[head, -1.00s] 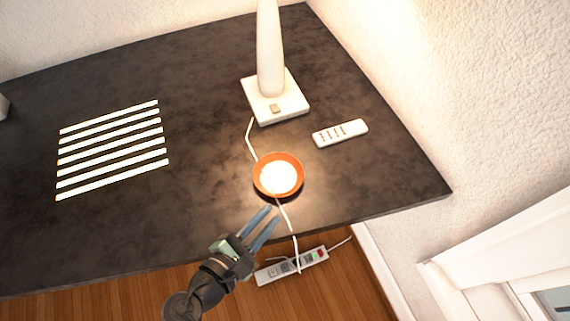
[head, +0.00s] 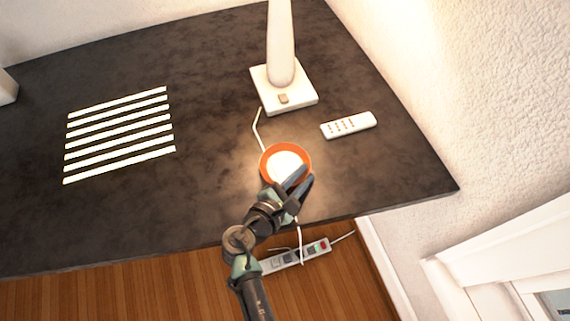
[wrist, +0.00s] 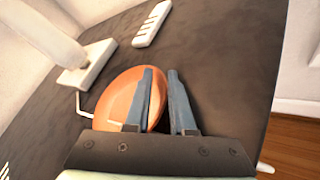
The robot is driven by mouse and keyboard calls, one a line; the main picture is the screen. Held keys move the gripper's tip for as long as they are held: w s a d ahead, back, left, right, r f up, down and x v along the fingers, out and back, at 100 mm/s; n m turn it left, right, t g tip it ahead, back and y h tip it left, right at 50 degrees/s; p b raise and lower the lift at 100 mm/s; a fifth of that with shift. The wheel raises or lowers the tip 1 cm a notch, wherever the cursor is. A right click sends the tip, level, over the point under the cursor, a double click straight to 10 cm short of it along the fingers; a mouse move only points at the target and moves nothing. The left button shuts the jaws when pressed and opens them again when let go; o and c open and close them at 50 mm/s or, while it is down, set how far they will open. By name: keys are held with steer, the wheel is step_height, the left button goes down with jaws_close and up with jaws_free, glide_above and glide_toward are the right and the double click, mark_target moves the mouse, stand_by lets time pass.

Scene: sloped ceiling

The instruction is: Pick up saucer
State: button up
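The saucer (head: 264,163) is a round orange dish on the dark desk, near its front edge, with a bright glare at its centre. It also shows in the wrist view (wrist: 114,98), partly hidden behind a finger. My gripper (head: 303,175) is at the saucer's near right rim in the head view. In the wrist view my gripper (wrist: 161,71) is open, with a gap between its two blue-grey fingers. One finger overlaps the saucer and the other is just outside it, with the rim showing between them. I cannot tell whether either finger touches it.
A white lamp base (head: 298,98) stands behind the saucer, with its cord running past the saucer. A white remote (head: 348,125) lies to the right. A power strip (head: 300,256) is on the floor below the desk edge.

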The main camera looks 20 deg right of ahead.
jaws_close()
stand_by(0.4)
